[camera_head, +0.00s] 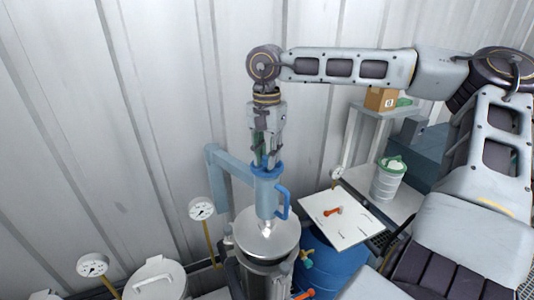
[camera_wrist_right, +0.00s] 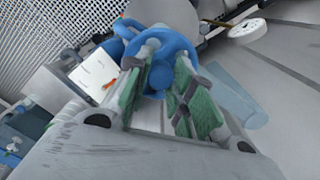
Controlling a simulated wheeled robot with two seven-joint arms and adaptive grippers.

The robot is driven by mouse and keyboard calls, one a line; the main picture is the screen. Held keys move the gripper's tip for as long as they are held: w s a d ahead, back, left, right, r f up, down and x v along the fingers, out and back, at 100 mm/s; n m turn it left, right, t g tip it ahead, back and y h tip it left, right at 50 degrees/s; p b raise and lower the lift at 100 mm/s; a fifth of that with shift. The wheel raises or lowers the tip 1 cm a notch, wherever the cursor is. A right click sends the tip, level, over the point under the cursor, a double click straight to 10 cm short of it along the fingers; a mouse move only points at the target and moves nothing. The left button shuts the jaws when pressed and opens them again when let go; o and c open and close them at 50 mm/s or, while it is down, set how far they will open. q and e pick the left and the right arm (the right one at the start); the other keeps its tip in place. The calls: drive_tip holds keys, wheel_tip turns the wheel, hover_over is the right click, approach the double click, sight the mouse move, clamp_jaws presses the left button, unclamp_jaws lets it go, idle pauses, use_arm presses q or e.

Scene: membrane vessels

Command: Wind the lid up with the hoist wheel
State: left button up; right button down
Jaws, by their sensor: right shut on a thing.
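The blue hoist wheel (camera_head: 266,171) sits on top of the light blue hoist column (camera_head: 266,200), with a looped blue handle (camera_head: 282,202) at its right side. My right gripper (camera_head: 265,160) comes down from above and is shut on the wheel. In the right wrist view, the green pads of my right gripper (camera_wrist_right: 165,95) are on either side of the blue wheel part (camera_wrist_right: 160,45). The round metal lid (camera_head: 267,234) is under the hoist column, over the vessel (camera_head: 265,275). The gap between lid and vessel is hard to judge. My left gripper is not in view.
A blue drum (camera_head: 322,265) stands right of the vessel, beside a white board (camera_head: 350,222) with an orange-handled tool. Gauges (camera_head: 201,209) stand at left, near a white lidded vessel (camera_head: 155,280). A shelf with a cardboard box (camera_head: 381,98) and a jar (camera_head: 388,178) are at right. The corrugated wall is close behind.

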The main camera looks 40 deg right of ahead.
sight(266, 157)
drive_tip(key=shift+r+n, duration=0.1)
drive_tip(key=shift+n, duration=0.4)
drive_tip(key=c, duration=1.2)
unclamp_jaws()
drive_tip(key=shift+r, duration=5.95)
